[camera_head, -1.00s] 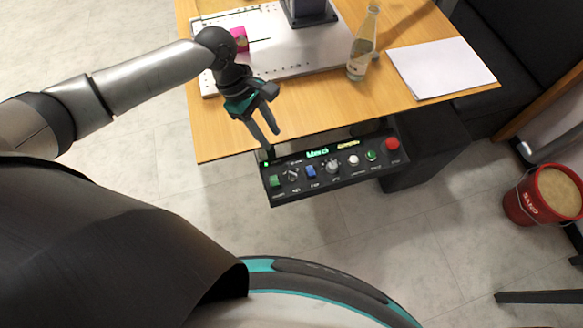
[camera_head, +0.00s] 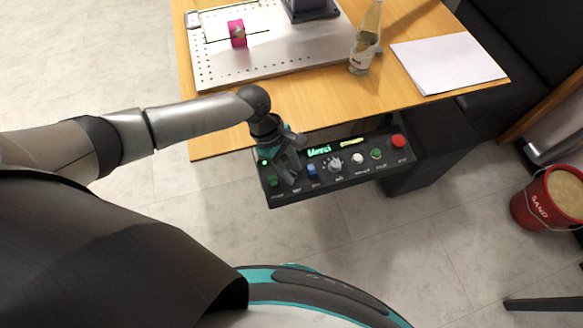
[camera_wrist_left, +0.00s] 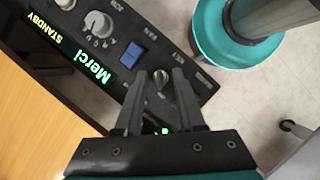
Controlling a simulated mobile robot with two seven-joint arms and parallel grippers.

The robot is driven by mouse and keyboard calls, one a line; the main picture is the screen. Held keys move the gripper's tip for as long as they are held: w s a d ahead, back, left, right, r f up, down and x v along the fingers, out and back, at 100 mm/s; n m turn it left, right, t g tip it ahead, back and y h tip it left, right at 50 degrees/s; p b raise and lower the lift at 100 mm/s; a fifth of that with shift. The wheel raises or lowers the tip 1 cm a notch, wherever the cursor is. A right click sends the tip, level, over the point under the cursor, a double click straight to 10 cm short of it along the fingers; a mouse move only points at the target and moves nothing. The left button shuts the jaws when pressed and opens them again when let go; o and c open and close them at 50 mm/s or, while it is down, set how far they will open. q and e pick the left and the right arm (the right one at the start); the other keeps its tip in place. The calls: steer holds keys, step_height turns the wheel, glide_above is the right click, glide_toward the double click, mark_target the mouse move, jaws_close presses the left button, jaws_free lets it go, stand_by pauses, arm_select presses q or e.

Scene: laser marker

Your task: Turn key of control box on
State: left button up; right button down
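The control box (camera_head: 345,174) is a black panel below the table's front edge, with a green display, knob and buttons. My left gripper (camera_head: 290,172) is over its left end, pointing down at the panel. In the left wrist view, the gripper (camera_wrist_left: 160,88) is open, with a finger on each side of the small metallic key (camera_wrist_left: 161,76). The key appears between the fingertips; I cannot tell if they touch it. In the head view the gripper hides the key. My right gripper is not in view.
The blue button (camera_head: 312,170) and knob (camera_head: 335,164) are just right of the gripper. A red button (camera_head: 398,141) is at the far right. A red sand bucket (camera_head: 545,199) stands on the floor.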

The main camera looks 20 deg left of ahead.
arm_select(q)
steer(key=shift+c, duration=0.3)
jaws_close()
stand_by(0.3)
